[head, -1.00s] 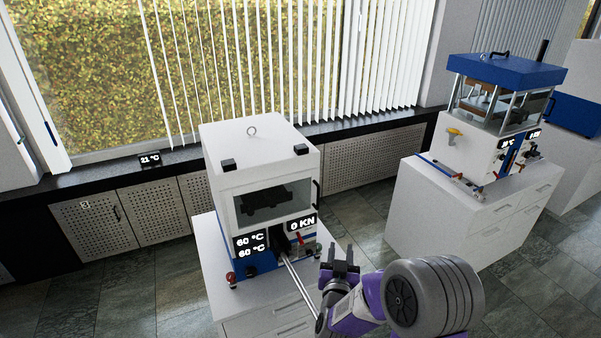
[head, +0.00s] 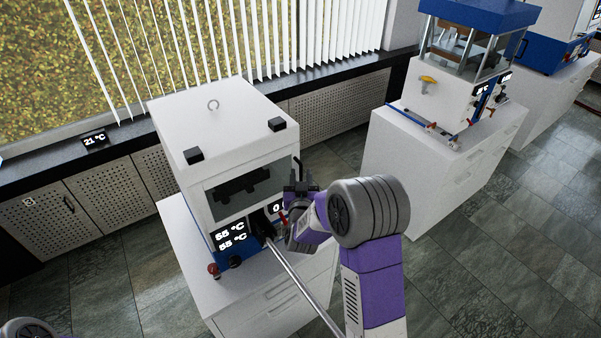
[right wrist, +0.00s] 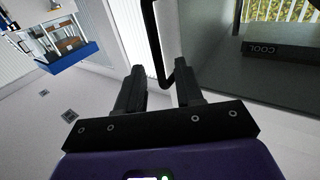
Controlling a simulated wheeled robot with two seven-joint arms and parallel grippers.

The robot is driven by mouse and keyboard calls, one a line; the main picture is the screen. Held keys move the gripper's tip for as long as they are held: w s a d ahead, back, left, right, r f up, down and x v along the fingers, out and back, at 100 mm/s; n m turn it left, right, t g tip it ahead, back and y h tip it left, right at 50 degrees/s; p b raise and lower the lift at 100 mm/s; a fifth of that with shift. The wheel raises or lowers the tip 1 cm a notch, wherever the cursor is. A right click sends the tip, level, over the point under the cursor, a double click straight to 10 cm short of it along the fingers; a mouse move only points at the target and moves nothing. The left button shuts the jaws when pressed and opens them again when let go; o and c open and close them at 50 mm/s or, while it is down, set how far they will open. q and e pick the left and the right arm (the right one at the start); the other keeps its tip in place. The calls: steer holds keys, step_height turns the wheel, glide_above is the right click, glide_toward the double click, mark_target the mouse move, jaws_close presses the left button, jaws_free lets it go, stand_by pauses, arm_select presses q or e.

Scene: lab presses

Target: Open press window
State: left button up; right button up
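The near press (head: 222,130) is a white box with a blue base on a white cabinet. Its dark glass window (head: 245,187) faces front and looks shut. A black bar handle (right wrist: 154,45) runs beside the window; in the head view it shows at the window's right edge. My right gripper (head: 301,182) is at the press's front right, close to that handle. In the right wrist view my right gripper (right wrist: 160,72) is open, with the lower end of the handle between or just beyond its fingertips; contact is not clear. My left gripper is not in view.
A long metal lever (head: 300,287) juts forward from the press front, left of my right forearm. Temperature displays (head: 231,238) read 55 °C. A second press with a blue top (head: 478,15) stands on a cabinet at the right. Tiled floor (head: 480,270) is free at the right.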

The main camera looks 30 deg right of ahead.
steer(key=shift+w+d, duration=0.25)
steer(key=shift+w, duration=0.25)
jaws_close()
stand_by(1.2)
